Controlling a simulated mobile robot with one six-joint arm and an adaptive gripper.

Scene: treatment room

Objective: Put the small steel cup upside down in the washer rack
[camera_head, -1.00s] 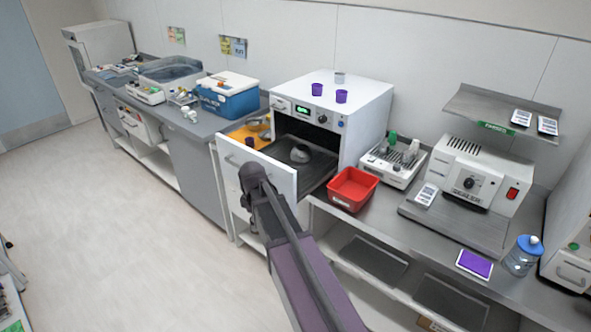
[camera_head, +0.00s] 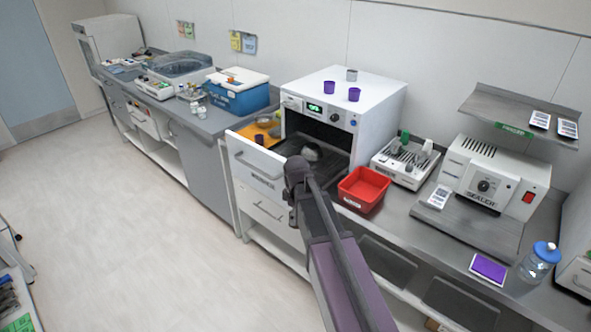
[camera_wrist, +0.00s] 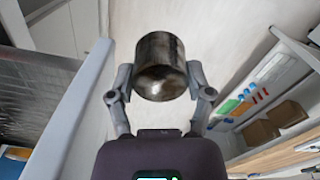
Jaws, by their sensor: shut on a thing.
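My gripper (camera_wrist: 156,90) is shut on a steel cup (camera_wrist: 160,62), a shiny, brownish-grey cylinder held between both fingertips in the wrist view. I cannot tell surely which way its mouth faces. In the head view my arm hides the held cup; the arm's end is at the right end of the washer's open front panel (camera_head: 252,160). The white washer (camera_head: 372,112) stands open, with a dark rack (camera_head: 336,163) pulled out. A rounded grey metal item (camera_head: 311,152) lies in the rack, partly hidden by my arm.
Two purple cups (camera_head: 328,87) and a small grey cup (camera_head: 352,75) stand on the washer. A red bin (camera_head: 363,190) is right of the rack. An orange mat (camera_head: 258,130) lies left of the washer. In the wrist view, a pale panel edge (camera_wrist: 68,115) runs close left of my gripper.

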